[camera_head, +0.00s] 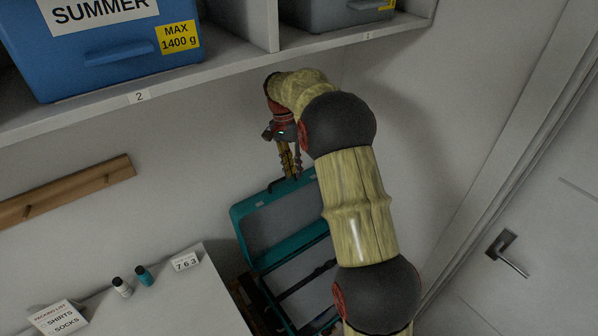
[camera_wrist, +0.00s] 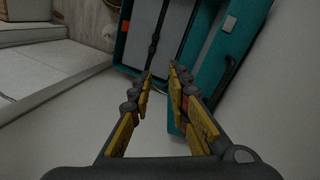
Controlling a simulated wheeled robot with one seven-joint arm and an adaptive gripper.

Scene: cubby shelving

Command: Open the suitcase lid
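The teal suitcase (camera_head: 243,226) stands with its lid (camera_head: 290,220) raised, its grey inner side facing the head camera. Dark straps cross its inside, and my arm hides its right part. My gripper (camera_head: 289,172) points down at the lid's top edge, by a dark handle there. In the wrist view, my gripper (camera_wrist: 161,75) has its two fingers apart with a gap and nothing clearly held between them. The teal lid (camera_wrist: 207,70) lies beyond and beside the right finger; whether they touch I cannot tell.
A shelf (camera_head: 215,85) with a blue bin (camera_head: 110,75) and a grey bin (camera_head: 335,12) hangs above my gripper. A white table (camera_head: 185,300) with small bottles and a packing list stands at left. A wooden peg rail (camera_head: 70,188) is on the wall. A door (camera_head: 530,230) is at right.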

